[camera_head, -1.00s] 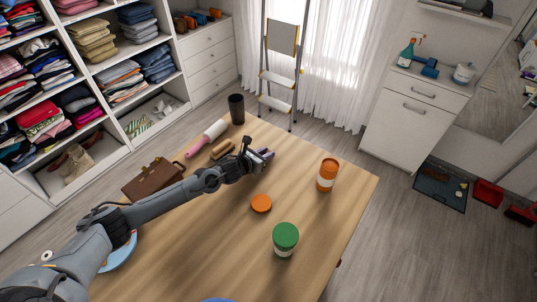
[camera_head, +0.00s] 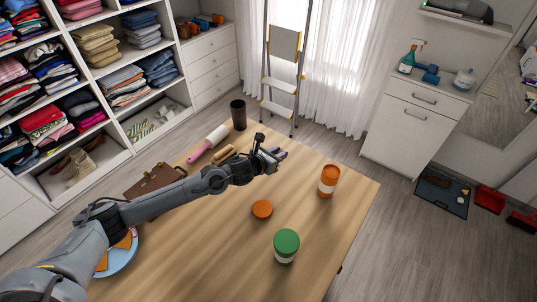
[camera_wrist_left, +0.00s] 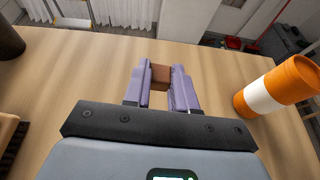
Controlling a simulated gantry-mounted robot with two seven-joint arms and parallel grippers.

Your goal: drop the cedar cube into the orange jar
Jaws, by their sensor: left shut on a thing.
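The cedar cube (camera_wrist_left: 160,75) is a small reddish-brown block between the purple fingers of my left gripper (camera_head: 279,155), which is shut on it. In the head view the fingers hide the cube. The gripper is over the far part of the table, to the left of and beyond the orange jar. The orange jar (camera_head: 328,181) has a white band and stands upright near the table's right edge. It also shows at the right of the left wrist view (camera_wrist_left: 272,91), apart from the gripper. I cannot see into it. My right gripper is not in view.
An orange lid (camera_head: 262,209) lies flat on the wooden table (camera_head: 200,250). A green-topped jar (camera_head: 286,245) stands nearer. A dark cup (camera_head: 238,115), a rolling pin (camera_head: 208,143), a brush (camera_head: 223,154) and a brown bag (camera_head: 152,181) are on the far left side.

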